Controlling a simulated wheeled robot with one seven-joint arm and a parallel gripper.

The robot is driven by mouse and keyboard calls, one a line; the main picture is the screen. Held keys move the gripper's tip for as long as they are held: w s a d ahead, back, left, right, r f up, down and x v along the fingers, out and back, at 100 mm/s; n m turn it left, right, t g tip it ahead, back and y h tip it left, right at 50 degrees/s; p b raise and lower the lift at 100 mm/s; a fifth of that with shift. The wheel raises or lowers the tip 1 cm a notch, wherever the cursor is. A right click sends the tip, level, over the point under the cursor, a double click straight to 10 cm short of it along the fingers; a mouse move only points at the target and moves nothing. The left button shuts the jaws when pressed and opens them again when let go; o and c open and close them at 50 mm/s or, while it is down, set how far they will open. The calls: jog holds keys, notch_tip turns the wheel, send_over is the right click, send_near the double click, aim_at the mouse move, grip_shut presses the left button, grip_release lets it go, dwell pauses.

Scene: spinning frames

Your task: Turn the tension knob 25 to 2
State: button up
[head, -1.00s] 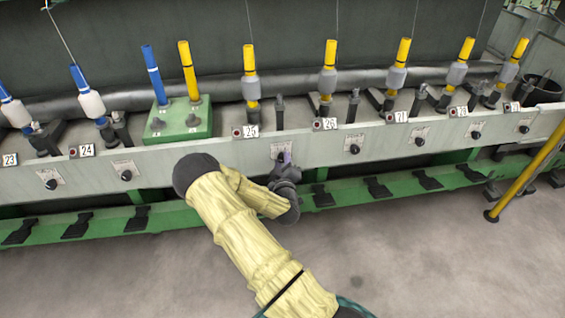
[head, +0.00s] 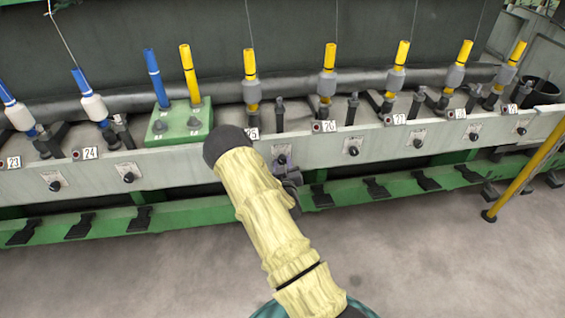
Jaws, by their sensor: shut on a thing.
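The sign for position 25 (head: 253,134) is on the pale rail in the head view, partly covered by my arm. The dial plate of tension knob 25 (head: 281,149) shows below and right of that sign. My gripper (head: 282,160) is at this plate, shut on the knob. The knob itself is mostly hidden by the gripper, and I cannot read its setting or see a pointer. My arm, in a pale yellow cover, reaches up from the bottom of the view and bends back to the rail.
Other knobs stick out of the same rail (head: 210,155): knob 24 (head: 128,178) to the left and knob 26 (head: 352,151) to the right. Yellow and blue spindles stand above. A green rail with black pedals (head: 320,195) runs below.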

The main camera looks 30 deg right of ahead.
jog(key=m, duration=0.3)
jog(key=m+y, duration=0.1)
jog(key=m, duration=0.2)
jog(key=shift+d+r, duration=0.1)
jog(key=shift+d, duration=0.1)
jog(key=m, duration=0.3)
jog(key=shift+m+y, duration=0.5)
jog(key=shift+m, duration=1.1)
jog(key=o, duration=0.9)
jog(key=shift+o, duration=0.2)
jog(key=shift+a, duration=0.15)
